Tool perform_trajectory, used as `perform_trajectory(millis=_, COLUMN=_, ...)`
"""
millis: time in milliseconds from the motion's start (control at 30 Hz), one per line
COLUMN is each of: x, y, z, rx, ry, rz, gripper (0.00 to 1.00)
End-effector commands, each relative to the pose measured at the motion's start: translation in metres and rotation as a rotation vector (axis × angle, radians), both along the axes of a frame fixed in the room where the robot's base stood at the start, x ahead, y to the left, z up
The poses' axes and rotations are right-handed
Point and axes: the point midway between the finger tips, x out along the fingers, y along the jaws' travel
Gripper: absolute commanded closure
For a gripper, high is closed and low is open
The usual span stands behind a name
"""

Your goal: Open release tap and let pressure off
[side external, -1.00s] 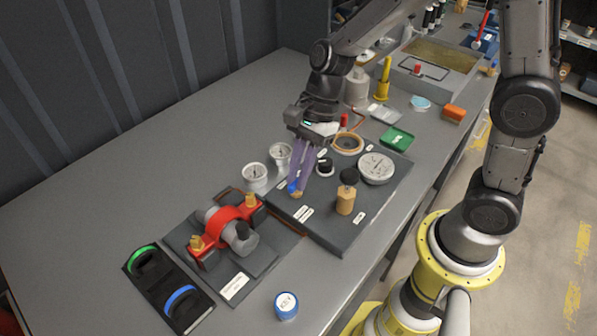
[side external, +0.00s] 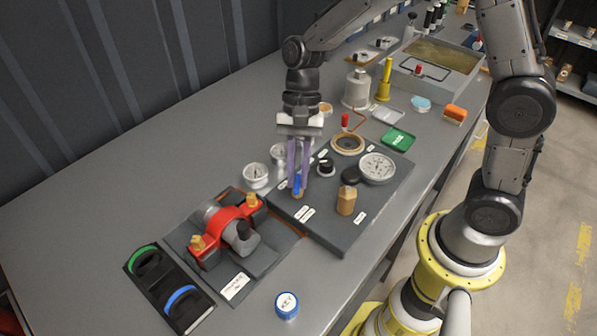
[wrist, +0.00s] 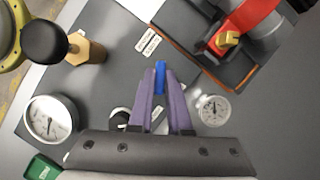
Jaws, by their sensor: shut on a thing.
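A small blue tap lever (side external: 297,183) stands on a dark panel board (side external: 335,236) in the side view. My gripper (side external: 298,190) points down with its purple fingers shut on the lever. The wrist view shows the blue lever (wrist: 160,76) between the two fingers, its end sticking out past the tips. The tap's base is mostly hidden by the fingers. A brass fitting (side external: 347,199) with a black knob (side external: 351,174) stands to the right on the board. A large white dial gauge (side external: 377,168) lies behind it; I cannot read its needle surely.
A red clamp (side external: 232,216) on a grey block sits left of the board. Small gauges (side external: 256,175) stand behind it. A green tray (side external: 398,139) and a yellow cone (side external: 385,80) are farther back.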

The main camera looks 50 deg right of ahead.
Motion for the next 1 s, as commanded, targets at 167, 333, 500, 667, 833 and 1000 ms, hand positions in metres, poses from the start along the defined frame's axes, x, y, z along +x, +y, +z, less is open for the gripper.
perform_trajectory(millis=167, x=0.0016, y=0.001, z=0.0015, rx=0.0, ry=-0.002, rz=0.169, gripper=1.0)
perform_trajectory(millis=333, x=0.0023, y=0.0021, z=0.0014, rx=0.0, ry=-0.002, rz=0.331, gripper=1.0)
perform_trajectory(millis=500, x=0.0026, y=0.0028, z=0.0016, rx=0.0, ry=-0.002, rz=0.493, gripper=1.0)
perform_trajectory(millis=667, x=0.0032, y=0.0039, z=0.0018, rx=0.001, ry=-0.004, rz=0.64, gripper=1.0)
perform_trajectory(millis=833, x=0.0034, y=0.0044, z=0.0017, rx=0.0, ry=-0.003, rz=0.778, gripper=1.0)
perform_trajectory(millis=1000, x=0.0033, y=0.0049, z=0.0019, rx=0.0, ry=-0.002, rz=0.887, gripper=1.0)
